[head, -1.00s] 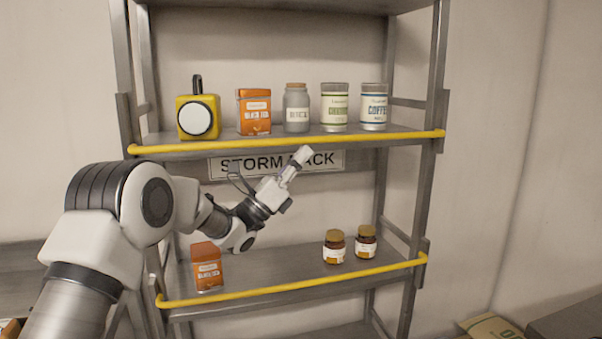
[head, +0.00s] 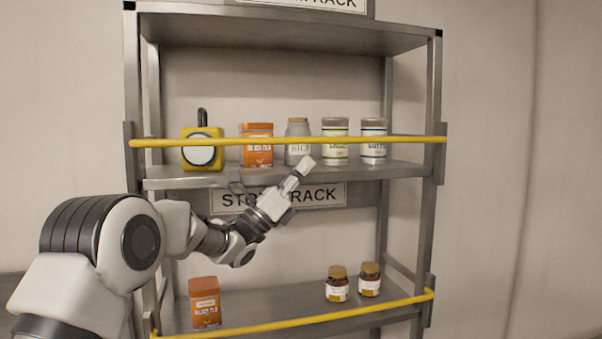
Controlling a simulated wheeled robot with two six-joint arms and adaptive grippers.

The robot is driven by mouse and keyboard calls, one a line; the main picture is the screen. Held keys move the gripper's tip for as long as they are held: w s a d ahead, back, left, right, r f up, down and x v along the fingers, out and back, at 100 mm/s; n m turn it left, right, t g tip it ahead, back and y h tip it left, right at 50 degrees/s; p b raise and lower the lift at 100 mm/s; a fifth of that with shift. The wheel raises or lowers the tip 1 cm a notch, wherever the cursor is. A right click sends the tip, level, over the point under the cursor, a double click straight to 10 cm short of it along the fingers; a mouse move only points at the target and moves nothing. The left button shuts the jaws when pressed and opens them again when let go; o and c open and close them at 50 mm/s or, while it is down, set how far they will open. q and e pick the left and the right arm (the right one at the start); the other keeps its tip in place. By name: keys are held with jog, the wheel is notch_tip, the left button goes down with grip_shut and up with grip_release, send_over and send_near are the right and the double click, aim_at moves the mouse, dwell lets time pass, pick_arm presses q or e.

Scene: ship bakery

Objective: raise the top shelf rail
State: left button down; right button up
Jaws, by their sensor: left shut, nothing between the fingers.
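The top shelf rail (head: 350,139) is a yellow bar across the front of the upper stocked shelf. It stands above the shelf's front edge and crosses in front of the goods at about mid-height. My left gripper (head: 306,164) is shut and empty. In the picture its tip lies just below the rail, near the middle, in front of the grey jar; I cannot tell whether it touches the rail. My right gripper is not in view.
Behind the rail stand a yellow lantern (head: 202,153), an orange tin (head: 256,153), a grey jar (head: 297,152) and two labelled canisters. The lower shelf has a yellow rail (head: 290,319) at its edge, an orange tin (head: 205,303) and two small jars.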

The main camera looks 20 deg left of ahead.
pick_arm(q)
jog(key=d+f+b+v, duration=0.1)
jog(key=b+v, duration=0.1)
jog(key=v, duration=0.9)
jog(key=shift+w, duration=0.15)
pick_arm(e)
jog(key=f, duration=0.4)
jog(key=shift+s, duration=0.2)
pick_arm(q)
jog(key=shift+a, duration=0.1)
